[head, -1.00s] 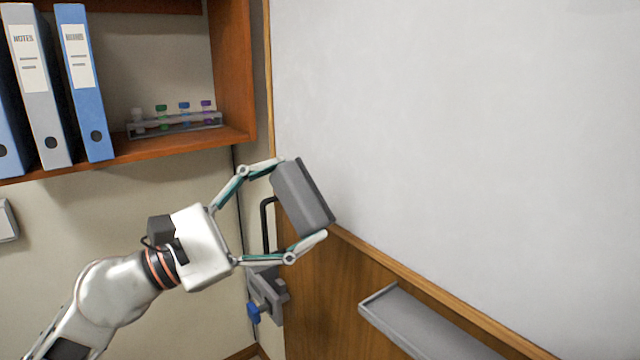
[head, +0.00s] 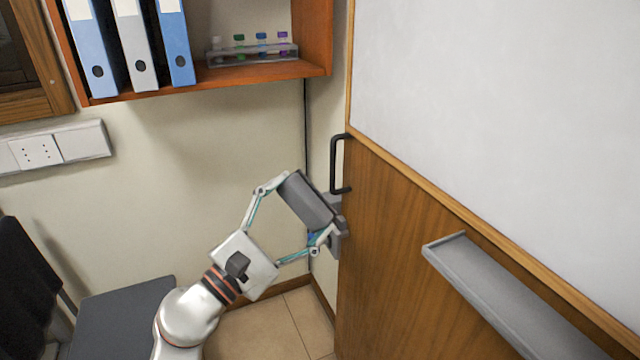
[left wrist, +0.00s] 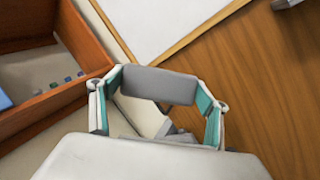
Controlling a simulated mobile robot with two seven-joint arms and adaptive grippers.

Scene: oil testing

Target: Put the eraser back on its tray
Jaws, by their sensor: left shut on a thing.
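The grey eraser (head: 305,200) is a dark grey block, held tilted in front of the wall corner in the head view. My left gripper (head: 300,213) is shut on it, with one finger at each end. In the left wrist view the eraser (left wrist: 160,84) spans between the fingertips. The grey tray (head: 505,290) is a long ledge on the wooden panel below the whiteboard, to the right of and apart from the eraser. Its end (left wrist: 285,4) seems to show at the top right of the left wrist view. My right gripper does not show.
The whiteboard (head: 500,110) fills the upper right. A black handle (head: 335,165) and a grey clamp-like fitting (head: 340,235) are close behind the eraser. A wooden shelf (head: 250,73) holds binders and a tube rack (head: 252,56). A dark seat (head: 120,315) stands at lower left.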

